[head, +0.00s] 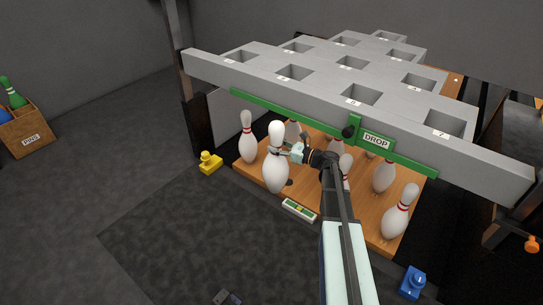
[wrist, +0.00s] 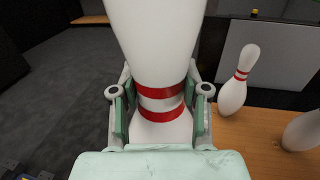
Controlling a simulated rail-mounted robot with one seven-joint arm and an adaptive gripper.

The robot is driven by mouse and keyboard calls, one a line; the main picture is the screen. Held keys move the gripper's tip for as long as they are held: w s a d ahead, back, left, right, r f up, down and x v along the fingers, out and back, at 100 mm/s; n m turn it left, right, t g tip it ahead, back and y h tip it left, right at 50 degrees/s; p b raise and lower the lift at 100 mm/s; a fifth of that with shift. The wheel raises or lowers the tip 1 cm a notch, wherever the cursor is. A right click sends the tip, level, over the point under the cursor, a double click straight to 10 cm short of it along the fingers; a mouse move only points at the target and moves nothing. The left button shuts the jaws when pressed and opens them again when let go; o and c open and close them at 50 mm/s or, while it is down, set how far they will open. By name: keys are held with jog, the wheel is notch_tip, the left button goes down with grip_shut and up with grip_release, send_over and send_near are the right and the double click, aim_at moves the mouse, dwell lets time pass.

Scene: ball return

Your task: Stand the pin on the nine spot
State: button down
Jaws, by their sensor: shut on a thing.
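My gripper (head: 284,151) is shut on a white pin (head: 275,173) with red neck bands, at its neck. The pin is close to upright, at the front edge of the wooden deck (head: 320,205). I cannot tell whether its base touches the deck. In the wrist view the same pin (wrist: 157,45) fills the middle, between the two fingers (wrist: 158,108). A dark round mark (head: 290,182) shows on the deck just right of the pin's base. I cannot read which spot it is.
A standing pin (head: 248,140) is left of the held one; others (head: 384,175) stand behind and right. A tilted pin (head: 398,218) is at the deck's right. The grey rack (head: 318,82) and green DROP bar (head: 290,110) hang above. A level (head: 299,210) lies at the front edge.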

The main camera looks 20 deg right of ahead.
jog(key=w+d+f+m+t+h+b, duration=0.1)
jog(key=w+d+f+h+b, duration=0.1)
jog(key=w+d+f+b, duration=0.3)
jog(key=w+d+f+m+t+h+b, duration=0.2)
jog(key=w+d+f+b, duration=0.3)
jog(key=w+d+f, duration=0.6)
jog(key=w, duration=0.5)
jog(key=shift+w, duration=0.4)
jog(key=shift+r+p, duration=0.1)
jog(key=shift+p, duration=0.25)
jog(key=shift+f+b, duration=0.3)
jog(key=shift+f, duration=3.15)
